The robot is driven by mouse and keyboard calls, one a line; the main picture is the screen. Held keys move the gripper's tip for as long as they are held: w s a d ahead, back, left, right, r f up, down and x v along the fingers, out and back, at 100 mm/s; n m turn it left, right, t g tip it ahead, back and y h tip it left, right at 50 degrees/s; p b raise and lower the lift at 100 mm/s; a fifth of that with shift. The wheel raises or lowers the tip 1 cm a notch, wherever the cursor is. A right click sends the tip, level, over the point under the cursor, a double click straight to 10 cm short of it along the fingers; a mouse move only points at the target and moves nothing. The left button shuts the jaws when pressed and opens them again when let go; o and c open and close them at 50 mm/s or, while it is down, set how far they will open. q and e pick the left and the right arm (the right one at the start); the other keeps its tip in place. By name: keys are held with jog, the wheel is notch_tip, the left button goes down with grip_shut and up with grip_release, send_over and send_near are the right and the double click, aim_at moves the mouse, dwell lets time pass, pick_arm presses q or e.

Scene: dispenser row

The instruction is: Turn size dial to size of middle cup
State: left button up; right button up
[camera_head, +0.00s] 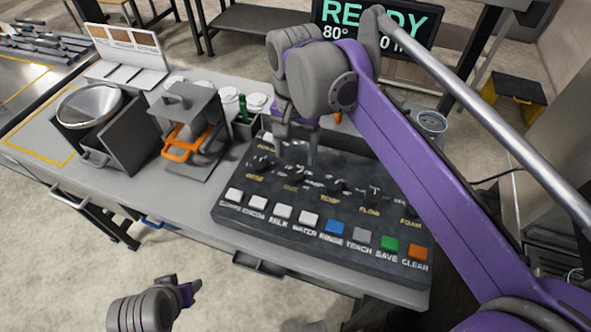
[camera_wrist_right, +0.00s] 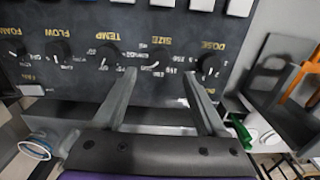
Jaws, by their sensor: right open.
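The size dial (camera_head: 297,172) is a dark knob on the black control panel (camera_head: 235,212), second from the left in the dial row. It also shows in the right wrist view (camera_wrist_right: 158,60), under the SIZE label. My right gripper (camera_head: 296,152) is open above the panel. In the wrist view its fingertips (camera_wrist_right: 158,74) stand apart on either side of the size dial's position; contact cannot be told. My left gripper (camera_head: 190,291) is low at the front left, away from the counter; its jaw state is unclear. Several white cups (camera_head: 228,94) stand behind the counter machines; the middle one cannot be identified.
The dose dial (camera_head: 262,163) and temp dial (camera_head: 336,186) flank the size dial closely. Push buttons (camera_head: 335,227) line the panel's front. A display (camera_head: 376,27) reads READY and 80°. A grey machine with an orange handle (camera_head: 182,150) stands left.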

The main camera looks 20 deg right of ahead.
aim_at(296, 173)
notch_tip(296, 173, down, 7)
jog(key=shift+r+b, duration=0.15)
jog(key=shift+b, duration=0.2)
grip_shut()
